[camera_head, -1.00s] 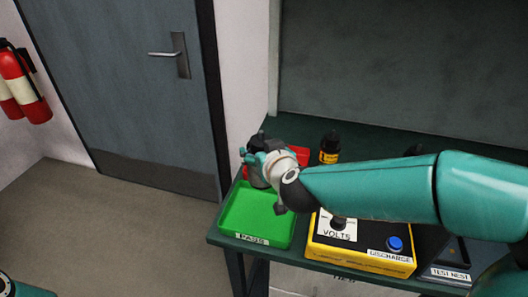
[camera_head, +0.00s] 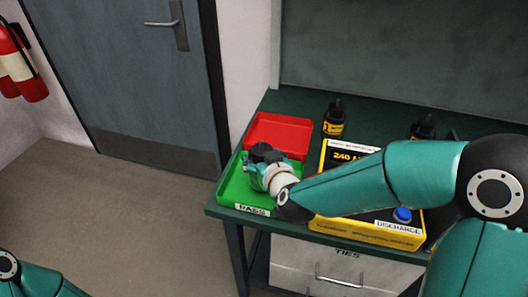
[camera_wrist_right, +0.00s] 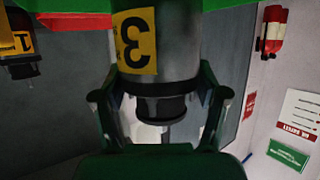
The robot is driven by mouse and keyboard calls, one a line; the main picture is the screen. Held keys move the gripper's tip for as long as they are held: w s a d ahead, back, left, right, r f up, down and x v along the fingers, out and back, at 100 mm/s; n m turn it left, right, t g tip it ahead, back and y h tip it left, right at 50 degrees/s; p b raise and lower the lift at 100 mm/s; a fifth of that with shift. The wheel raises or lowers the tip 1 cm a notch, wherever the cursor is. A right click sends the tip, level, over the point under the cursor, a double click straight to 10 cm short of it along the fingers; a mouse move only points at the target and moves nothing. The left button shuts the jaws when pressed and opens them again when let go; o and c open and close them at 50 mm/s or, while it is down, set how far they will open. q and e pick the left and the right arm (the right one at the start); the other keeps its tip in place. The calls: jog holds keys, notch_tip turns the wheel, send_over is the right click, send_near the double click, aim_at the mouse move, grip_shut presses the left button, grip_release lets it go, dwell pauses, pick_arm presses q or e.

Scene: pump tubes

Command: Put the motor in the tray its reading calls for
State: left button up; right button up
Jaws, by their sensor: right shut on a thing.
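My right gripper (camera_head: 259,172) is shut on the motor (camera_head: 265,153) over the green PASS tray (camera_head: 234,190). In the right wrist view the motor (camera_wrist_right: 172,68) is a grey metal cylinder with a black end and a yellow label reading 3, between the two fingers (camera_wrist_right: 160,105). The gripper hides part of the tray, and I cannot tell whether the motor touches its floor. The red tray (camera_head: 285,132) lies right behind the green one and looks empty where it shows. The yellow tester (camera_head: 365,232) has a display (camera_head: 346,156) starting with 240; my right arm covers the rest. My left gripper is out of view.
A blue DISCHARGE button (camera_head: 403,215) is on the tester. A drawer marked TIES (camera_head: 338,268) is below. A door (camera_head: 115,80) is at left.

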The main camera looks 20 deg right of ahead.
jog(key=shift+w+f, duration=0.1)
jog(key=shift+f, duration=0.25)
jog(key=o, duration=1.8)
jog(key=shift+f, duration=0.2)
jog(key=shift+s, duration=0.25)
jog(key=b+v, duration=0.1)
jog(key=v, duration=1.1)
jog(key=shift+b, duration=0.35)
